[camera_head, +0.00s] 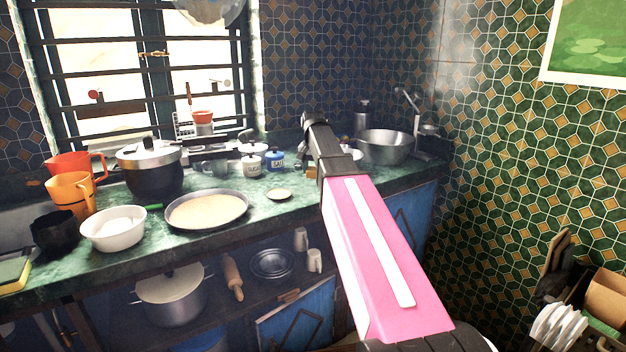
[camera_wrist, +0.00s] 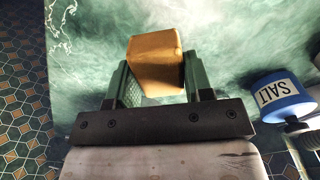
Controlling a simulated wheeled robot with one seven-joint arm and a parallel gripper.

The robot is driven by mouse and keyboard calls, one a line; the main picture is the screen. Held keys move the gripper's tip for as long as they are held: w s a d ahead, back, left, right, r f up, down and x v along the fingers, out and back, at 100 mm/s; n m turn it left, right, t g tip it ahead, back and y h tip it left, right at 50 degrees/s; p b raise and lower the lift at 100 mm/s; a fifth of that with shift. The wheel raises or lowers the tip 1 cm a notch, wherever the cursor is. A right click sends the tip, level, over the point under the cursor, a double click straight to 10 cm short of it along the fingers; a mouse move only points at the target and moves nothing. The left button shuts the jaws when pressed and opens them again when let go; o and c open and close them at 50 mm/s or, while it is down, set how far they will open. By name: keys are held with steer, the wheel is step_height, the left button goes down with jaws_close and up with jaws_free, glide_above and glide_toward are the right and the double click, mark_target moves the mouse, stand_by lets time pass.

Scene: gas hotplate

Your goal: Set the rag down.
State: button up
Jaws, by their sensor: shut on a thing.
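The rag (camera_wrist: 155,62) is a folded orange-brown block between the two green fingers of my gripper (camera_wrist: 157,75) in the wrist view. My gripper is shut on it. Green marble countertop (camera_wrist: 225,40) shows behind the rag; I cannot tell whether the rag touches it. In the head view only a small brown bit of the rag (camera_head: 311,173) shows beside my pink arm, which hides most of my gripper.
A blue jar marked SALT (camera_wrist: 280,97) stands right of my gripper in the wrist view. In the head view a metal basin (camera_head: 386,147) stands behind right. A small dish (camera_head: 279,195) and a wide shallow pan (camera_head: 207,209) lie to the left.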

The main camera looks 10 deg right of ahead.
mark_target(313, 185)
steer(key=shift+f, duration=1.85)
steer(key=shift+f, duration=0.1)
steer(key=o, duration=0.9)
steer(key=r, duration=1.2)
steer(key=shift+s+a+r, duration=0.1)
steer(key=shift+s+r, duration=0.05)
steer(key=shift+s, duration=0.1)
